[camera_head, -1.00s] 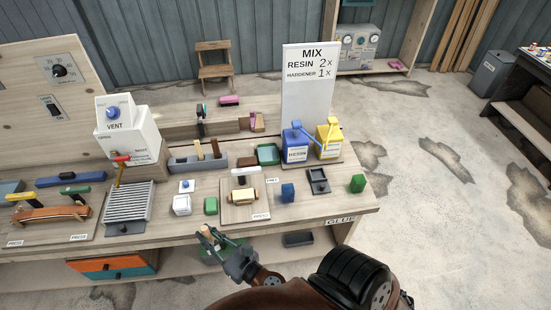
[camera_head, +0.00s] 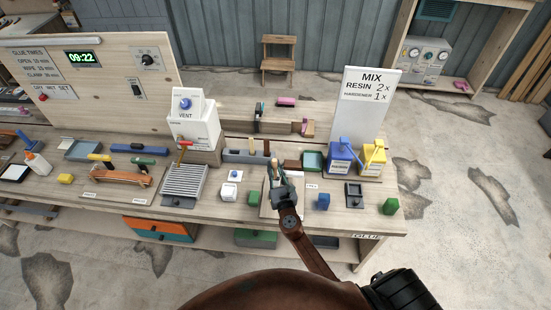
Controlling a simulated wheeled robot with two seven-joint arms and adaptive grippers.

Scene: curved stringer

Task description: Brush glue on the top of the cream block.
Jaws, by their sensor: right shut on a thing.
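My right gripper (camera_head: 277,178) is over the right-hand press board (camera_head: 266,209) at the front of the bench. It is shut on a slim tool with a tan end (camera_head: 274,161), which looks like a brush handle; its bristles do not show. The cream block, which lay on this board a second ago, is hidden behind the gripper and wrist. I cannot tell whether the tool touches it. My left gripper is out of view.
A green block (camera_head: 253,199) and a white block (camera_head: 228,192) stand left of the gripper. A blue block (camera_head: 322,201), a dark tray (camera_head: 354,194) and another green block (camera_head: 390,206) stand right. Resin (camera_head: 340,157) and hardener (camera_head: 373,157) containers stand behind.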

